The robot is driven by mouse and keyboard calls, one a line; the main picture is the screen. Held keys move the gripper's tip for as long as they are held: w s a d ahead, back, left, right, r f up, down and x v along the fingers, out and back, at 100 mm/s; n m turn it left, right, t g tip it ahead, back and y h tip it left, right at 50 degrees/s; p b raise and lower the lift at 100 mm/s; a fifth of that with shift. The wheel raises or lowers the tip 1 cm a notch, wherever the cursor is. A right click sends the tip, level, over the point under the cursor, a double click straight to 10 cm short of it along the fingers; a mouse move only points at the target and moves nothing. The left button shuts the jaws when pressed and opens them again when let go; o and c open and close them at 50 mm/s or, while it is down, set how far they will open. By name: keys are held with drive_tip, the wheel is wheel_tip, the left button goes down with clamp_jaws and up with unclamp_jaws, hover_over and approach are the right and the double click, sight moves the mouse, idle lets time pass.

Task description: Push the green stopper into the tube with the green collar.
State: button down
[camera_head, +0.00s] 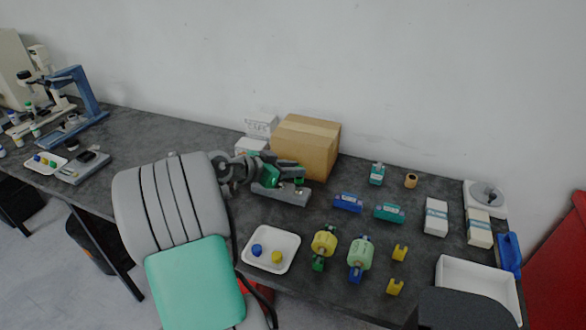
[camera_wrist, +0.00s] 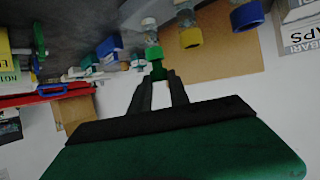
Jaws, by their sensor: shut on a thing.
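My gripper (camera_wrist: 159,78) is shut on the green stopper (camera_wrist: 158,71), which shows between the fingertips in the wrist view. Just beyond the stopper is the green collar (camera_wrist: 153,53) of a clear tube (camera_wrist: 151,34). The stopper lines up closely with the collar; I cannot tell whether it is inside or only touching. Tubes with a yellow collar (camera_wrist: 190,38) and a blue collar (camera_wrist: 247,16) stand beside it. In the head view my gripper (camera_head: 298,172) is over the grey rack (camera_head: 280,196), and my arm hides part of the tubes.
A brown carton (camera_head: 306,146) stands close behind the rack. A white tray (camera_head: 271,249) in front holds a blue stopper (camera_head: 257,250) and a yellow stopper (camera_head: 277,257). Blue and teal items (camera_head: 348,202) lie right of the rack, with several bottles and boxes further right.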

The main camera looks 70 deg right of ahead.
drive_tip(key=shift+f+b, duration=0.7)
drive_tip(key=shift+f, duration=0.1)
drive_tip(key=c, duration=1.2)
unclamp_jaws()
drive_tip(key=shift+o, duration=0.2)
drive_tip(key=b+v, duration=0.1)
drive_tip(key=v, duration=0.6)
drive_tip(key=shift+w+a+r, duration=0.2)
drive_tip(key=shift+a, duration=0.1)
